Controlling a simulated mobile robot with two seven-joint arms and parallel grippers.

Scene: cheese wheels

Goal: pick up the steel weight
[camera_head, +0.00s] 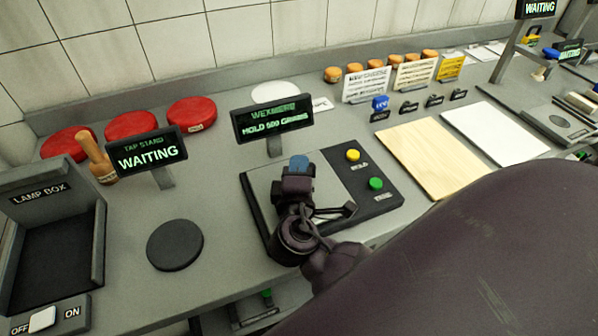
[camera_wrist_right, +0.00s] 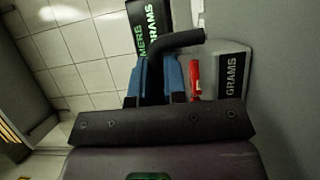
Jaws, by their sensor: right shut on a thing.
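My right gripper (camera_head: 298,165) is over the grey plate of the scale (camera_head: 262,185) in the head view. In the right wrist view its two blue fingers (camera_wrist_right: 160,78) are closed on a dark piece (camera_wrist_right: 175,40), which I take for the steel weight. Most of it is hidden by the fingers and the wrist, so I cannot tell whether it touches the plate. The scale's display (camera_head: 272,119) shows a line that reads "HOLD 500 GRAMS". My left gripper is out of view.
A "TAP STAND" display (camera_head: 148,150) and a wooden mallet (camera_head: 96,158) stand left, before red cheese wheels (camera_head: 131,126). A round black pad (camera_head: 175,245) lies left of the scale, near the lamp box (camera_head: 52,235). A wooden board (camera_head: 430,155) and white board (camera_head: 495,132) lie right.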

